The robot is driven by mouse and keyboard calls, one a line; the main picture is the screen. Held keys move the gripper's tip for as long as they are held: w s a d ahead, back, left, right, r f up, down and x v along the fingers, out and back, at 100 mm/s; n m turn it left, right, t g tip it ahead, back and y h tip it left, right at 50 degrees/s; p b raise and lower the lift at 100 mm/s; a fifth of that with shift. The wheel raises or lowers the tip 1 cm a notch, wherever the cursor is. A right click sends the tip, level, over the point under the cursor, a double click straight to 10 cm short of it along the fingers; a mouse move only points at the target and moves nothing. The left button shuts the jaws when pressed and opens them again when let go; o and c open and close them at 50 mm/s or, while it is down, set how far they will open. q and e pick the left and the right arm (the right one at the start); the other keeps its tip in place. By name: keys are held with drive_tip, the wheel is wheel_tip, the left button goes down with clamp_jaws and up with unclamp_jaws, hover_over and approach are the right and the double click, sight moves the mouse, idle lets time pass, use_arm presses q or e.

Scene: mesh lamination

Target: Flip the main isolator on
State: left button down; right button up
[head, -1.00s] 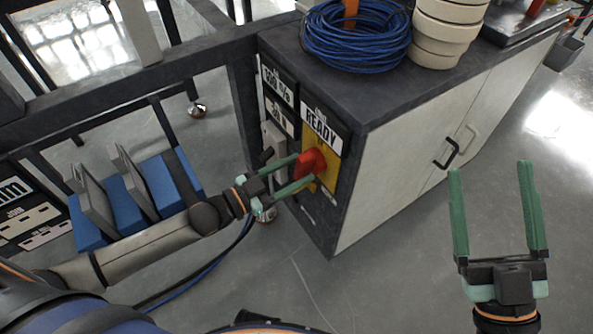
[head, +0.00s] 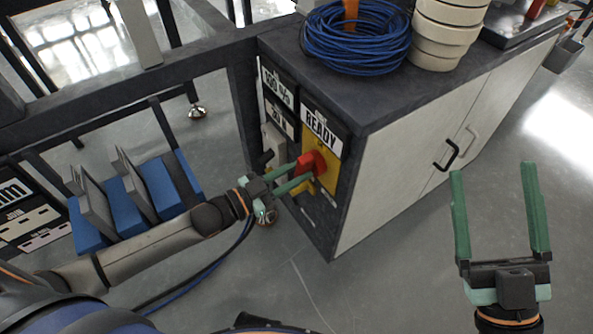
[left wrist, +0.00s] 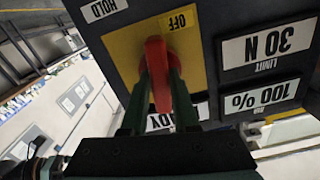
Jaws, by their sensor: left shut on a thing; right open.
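The main isolator is a red rotary handle (head: 311,163) on a yellow plate (head: 329,176) on the cabinet's end panel, below a "READY" label (head: 321,129). In the left wrist view the red handle (left wrist: 157,72) stands in front of the yellow plate (left wrist: 120,47), with an "OFF" label (left wrist: 178,21) beside one end. My left gripper (head: 297,174) is shut on the red handle, with its green fingers on either side. Part of the handle is hidden between the fingers. My right gripper (head: 496,172) is open and empty over the floor at the right.
The grey cabinet (head: 415,140) carries a coil of blue cable (head: 357,38) and stacked cream rings (head: 444,30). "100 %" (left wrist: 262,97) and "30 N" (left wrist: 267,42) labels sit beside the isolator. A dark frame and blue bins (head: 157,186) stand at left. Floor is clear front right.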

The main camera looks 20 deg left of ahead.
drive_tip(key=shift+r, duration=0.1)
idle(0.3)
use_arm(q)
drive_tip(key=n+p, duration=0.2)
drive_tip(key=shift+n, duration=0.3)
use_arm(e)
drive_tip(key=w+f+m+g+h, duration=0.2)
drive_tip(key=f, duration=0.4)
drive_tip(key=w+d+f+m+g+h, duration=0.1)
drive_tip(key=f+m+h, duration=0.1)
drive_tip(key=f, duration=0.4)
drive_tip(key=shift+w+g+h, duration=0.4)
drive_tip(key=shift+h, duration=0.2)
use_arm(q)
drive_tip(key=c, duration=0.7)
unclamp_jaws()
use_arm(e)
drive_tip(key=shift+r, duration=0.1)
